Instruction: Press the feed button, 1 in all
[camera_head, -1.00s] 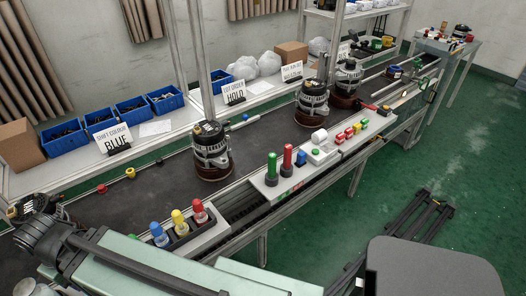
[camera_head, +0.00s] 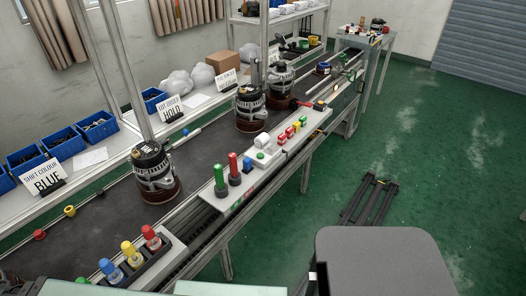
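A small round green button (camera_head: 260,155) sits on the white control panel (camera_head: 208,194) along the front edge of the conveyor. Its label is too small to read, so I cannot tell if it is the feed button. A white round-topped part (camera_head: 263,141) is just behind it. Red, yellow and green small parts (camera_head: 290,131) are to its right on the same panel. A tall green post (camera_head: 220,179) and a tall red post (camera_head: 234,168) stand to its left. My gripper is not in view.
Alternators stand on the dark conveyor (camera_head: 105,220), the nearest one (camera_head: 155,172) left of the posts. A rack with blue, yellow and red bottles (camera_head: 130,252) is at the front left.

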